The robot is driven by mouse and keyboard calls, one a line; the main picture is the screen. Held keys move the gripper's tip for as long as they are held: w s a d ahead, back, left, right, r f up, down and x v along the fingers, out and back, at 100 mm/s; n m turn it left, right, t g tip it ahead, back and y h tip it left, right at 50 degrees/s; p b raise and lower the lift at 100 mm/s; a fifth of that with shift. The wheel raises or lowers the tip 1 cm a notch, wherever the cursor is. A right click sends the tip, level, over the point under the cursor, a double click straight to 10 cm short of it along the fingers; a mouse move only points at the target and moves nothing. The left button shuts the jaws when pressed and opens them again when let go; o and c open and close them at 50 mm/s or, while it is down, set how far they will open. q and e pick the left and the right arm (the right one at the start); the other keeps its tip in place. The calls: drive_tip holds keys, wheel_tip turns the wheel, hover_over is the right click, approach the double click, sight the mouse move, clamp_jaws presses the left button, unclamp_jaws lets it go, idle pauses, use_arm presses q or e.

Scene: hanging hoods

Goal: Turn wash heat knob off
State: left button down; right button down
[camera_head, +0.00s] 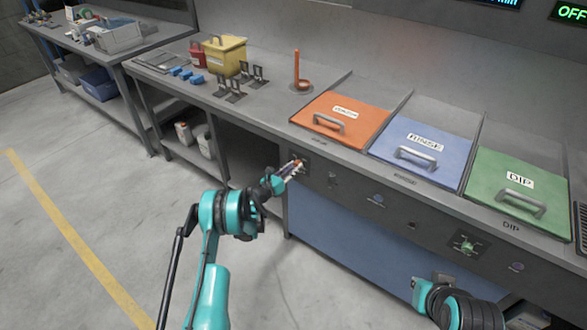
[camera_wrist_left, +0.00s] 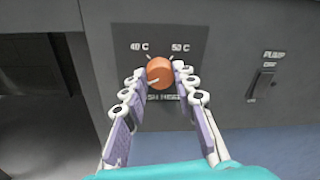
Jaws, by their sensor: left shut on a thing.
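The wash heat knob (camera_wrist_left: 160,71) is round and orange, on a dark panel with "40 C" at its upper left and "50 C" at its upper right. A pale line on it points to the lower left. The label below is partly hidden by my fingers. My left gripper (camera_head: 297,166) is shut on the knob, one finger on each side; the knob (camera_head: 299,161) is mostly covered in the head view. My right gripper (camera_head: 445,279) is low at the lower right, in front of the bench; its jaws cannot be made out.
A pump switch (camera_wrist_left: 263,82) is right of the knob. Orange (camera_head: 345,117), blue (camera_head: 424,148) and green (camera_head: 516,184) lids with handles cover the bench top. A green knob (camera_head: 467,243) is on the front panel at right. The floor at left is clear.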

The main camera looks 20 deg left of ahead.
use_arm(q)
drive_tip(key=shift+n, duration=0.4)
drive_tip(key=c, duration=1.2)
unclamp_jaws()
drive_tip(key=shift+s+a, duration=0.1)
drive_tip(key=v, duration=1.1)
drive_tip(key=shift+s+a+f, duration=0.1)
drive_tip(key=shift+s+a, duration=0.05)
drive_tip(key=shift+s, duration=0.15)
